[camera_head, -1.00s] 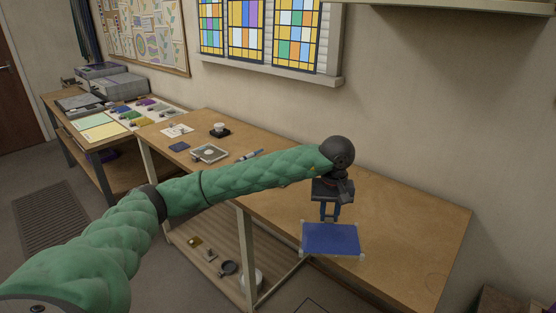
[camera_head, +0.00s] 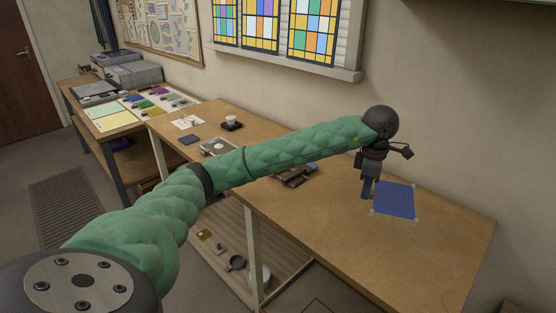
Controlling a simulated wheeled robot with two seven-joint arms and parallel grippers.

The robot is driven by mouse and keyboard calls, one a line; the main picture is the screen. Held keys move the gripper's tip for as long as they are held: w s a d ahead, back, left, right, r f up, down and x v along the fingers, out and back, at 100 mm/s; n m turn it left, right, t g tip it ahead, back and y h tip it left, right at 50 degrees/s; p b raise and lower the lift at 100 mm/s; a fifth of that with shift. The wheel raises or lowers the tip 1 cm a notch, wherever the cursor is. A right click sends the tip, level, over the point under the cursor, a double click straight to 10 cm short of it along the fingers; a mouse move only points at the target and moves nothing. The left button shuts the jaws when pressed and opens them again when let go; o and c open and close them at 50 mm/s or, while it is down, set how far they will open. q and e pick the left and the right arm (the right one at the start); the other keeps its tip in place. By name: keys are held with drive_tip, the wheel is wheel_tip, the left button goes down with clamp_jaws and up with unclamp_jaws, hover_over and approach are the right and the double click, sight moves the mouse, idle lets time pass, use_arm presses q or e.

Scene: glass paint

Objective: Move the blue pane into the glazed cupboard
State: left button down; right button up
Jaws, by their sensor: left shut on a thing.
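The blue pane (camera_head: 396,200) is a flat blue square with pale corner pieces, seen over the right part of the wooden workbench. My left gripper (camera_head: 369,195) is shut on its left edge. I cannot tell whether the pane touches the bench top or is held just above it. My right gripper is not in view. I cannot make out the glazed cupboard.
The workbench (camera_head: 440,245) is bare around the pane and to its right. A small dark item (camera_head: 297,176) lies on it behind my forearm. A cup on a dark base (camera_head: 231,122) stands farther left. Stained-glass panels (camera_head: 312,35) are on the wall above.

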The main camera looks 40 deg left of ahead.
use_arm(q)
drive_tip(key=n, duration=0.3)
drive_tip(key=shift+w, duration=0.15)
drive_tip(key=n, duration=0.2)
drive_tip(key=shift+a+n, duration=0.1)
drive_tip(key=shift+n, duration=0.2)
drive_tip(key=n, duration=0.4)
drive_tip(key=shift+s+a, duration=0.15)
drive_tip(key=shift+s, duration=0.05)
drive_tip(key=n, duration=0.3)
drive_tip(key=shift+a, duration=0.1)
drive_tip(key=shift+a+f, duration=0.1)
drive_tip(key=shift+a, duration=0.1)
drive_tip(key=a+f+p, duration=0.2)
drive_tip(key=a+f, duration=0.1)
drive_tip(key=a, duration=0.3)
drive_tip(key=p, duration=0.2)
hover_over(325, 206)
wheel_tip(325, 206, down, 4)
wheel_tip(325, 206, down, 4)
drive_tip(key=shift+r+p, duration=0.1)
drive_tip(key=shift+p, duration=0.95)
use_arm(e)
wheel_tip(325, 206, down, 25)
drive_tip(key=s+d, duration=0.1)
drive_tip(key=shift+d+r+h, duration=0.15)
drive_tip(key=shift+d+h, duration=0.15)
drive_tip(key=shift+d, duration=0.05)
